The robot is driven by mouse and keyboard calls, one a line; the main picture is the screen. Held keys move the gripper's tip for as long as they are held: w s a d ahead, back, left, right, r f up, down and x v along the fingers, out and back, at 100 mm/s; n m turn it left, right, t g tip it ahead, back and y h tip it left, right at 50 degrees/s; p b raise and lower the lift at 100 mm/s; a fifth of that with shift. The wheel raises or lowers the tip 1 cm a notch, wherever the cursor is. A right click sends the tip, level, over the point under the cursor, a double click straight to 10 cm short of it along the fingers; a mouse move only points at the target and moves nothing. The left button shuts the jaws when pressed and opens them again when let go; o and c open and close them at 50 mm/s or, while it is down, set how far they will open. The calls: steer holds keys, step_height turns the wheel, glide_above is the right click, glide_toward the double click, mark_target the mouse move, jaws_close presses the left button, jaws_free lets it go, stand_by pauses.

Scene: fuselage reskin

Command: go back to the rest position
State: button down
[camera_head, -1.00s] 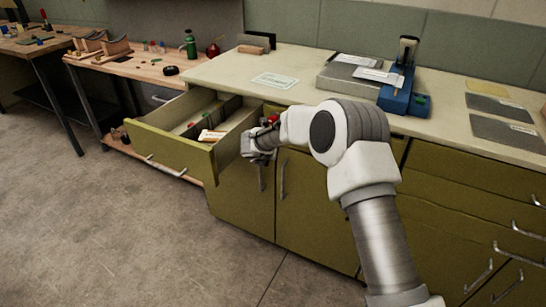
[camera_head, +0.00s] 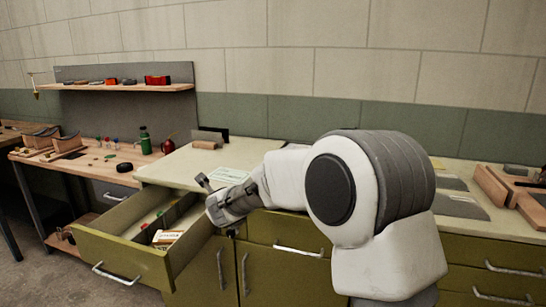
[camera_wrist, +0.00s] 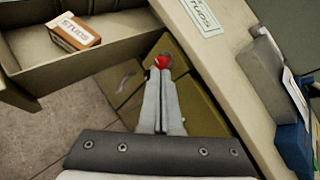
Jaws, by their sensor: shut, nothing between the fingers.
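My gripper (camera_head: 207,186) is at the front edge of the counter, beside the right side of an open drawer (camera_head: 122,262). In the wrist view my gripper (camera_wrist: 161,72) has its two fingers together with nothing held. A small red thing (camera_wrist: 163,62) shows at the fingertips; I cannot tell what it is. My arm hides part of the counter in the head view.
The cream counter (camera_head: 175,168) bears a label card (camera_head: 228,174). A workbench (camera_head: 85,165) with a green bottle (camera_head: 145,140) stands at the left, under a shelf (camera_head: 120,90). Wooden blocks (camera_head: 490,185) lie at the right. A blue device (camera_wrist: 297,150) is at the right in the wrist view.

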steer(key=s+d+r+n+g+y, duration=0.1)
steer(key=s+d+r+n, duration=0.4)
steer(key=s+r+n, duration=0.15)
steer(key=s+d+r+n+y, duration=0.1)
steer(key=s+d+r+n, duration=0.35)
steer(key=s+n, duration=0.3)
steer(key=s+d+f+n+g+h, duration=0.25)
steer(key=s+d+n, duration=0.45)
steer(key=s+d, duration=0.45)
steer(key=s+d+f+n+g+h, duration=0.25)
steer(key=s+d+n, duration=0.5)
steer(key=s, duration=0.65)
step_height(320, 180, up, 18)
steer(key=p, duration=1.8)
steer(key=shift+a+m, duration=0.15)
steer(key=shift+m, duration=0.3)
steer(key=shift+w+a+f, duration=0.1)
steer(key=shift+w+a, duration=0.05)
steer(key=shift+a, duration=0.05)
